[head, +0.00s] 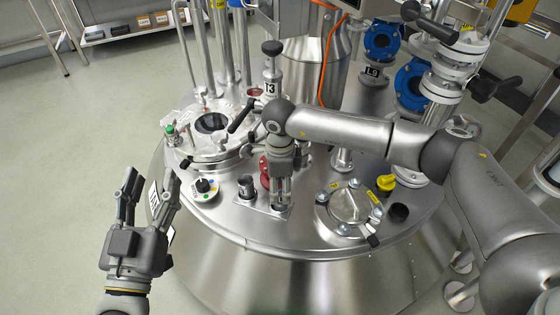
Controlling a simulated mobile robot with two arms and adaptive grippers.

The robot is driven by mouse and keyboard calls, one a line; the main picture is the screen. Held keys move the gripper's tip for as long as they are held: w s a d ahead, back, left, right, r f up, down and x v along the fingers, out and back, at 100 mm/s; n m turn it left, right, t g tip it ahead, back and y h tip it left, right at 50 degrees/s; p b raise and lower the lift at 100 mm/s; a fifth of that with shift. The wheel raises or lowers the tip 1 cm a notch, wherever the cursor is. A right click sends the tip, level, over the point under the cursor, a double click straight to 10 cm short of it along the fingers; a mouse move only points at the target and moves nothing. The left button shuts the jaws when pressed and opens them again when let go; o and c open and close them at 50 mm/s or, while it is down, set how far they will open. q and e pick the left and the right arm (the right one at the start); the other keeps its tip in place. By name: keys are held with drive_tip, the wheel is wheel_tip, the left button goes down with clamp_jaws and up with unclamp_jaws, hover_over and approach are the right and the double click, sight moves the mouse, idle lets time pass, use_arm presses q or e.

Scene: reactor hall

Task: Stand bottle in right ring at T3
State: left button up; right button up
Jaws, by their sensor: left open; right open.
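The T3 label (269,88) is on an upright metal fitting at the middle of the vessel top. In front of it a small metal plate (264,209) carries two holder positions. A dark-capped bottle-like piece (246,187) stands upright at the left position. My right gripper (280,203) points down over the right position, open, its fingertips close to the plate. The fingers hide most of the right ring, and I cannot tell whether a bottle stands between them. My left gripper (149,184) is open and empty, left of the vessel, pointing up in the picture.
A clamped round cover (349,205) and a yellow cap (386,183) are right. Blue valves (381,41) stand behind. Open floor lies at left.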

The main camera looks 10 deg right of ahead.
use_arm(q)
wheel_tip(320, 180, down, 10)
drive_tip(key=s+a+g+y+p, duration=0.1)
drive_tip(key=g+y+p, duration=0.1)
drive_tip(key=g, duration=0.4)
drive_tip(key=shift+s+a, duration=0.15)
drive_tip(key=shift+a, duration=0.25)
use_arm(e)
wheel_tip(320, 180, up, 9)
use_arm(q)
drive_tip(key=shift+f, duration=0.15)
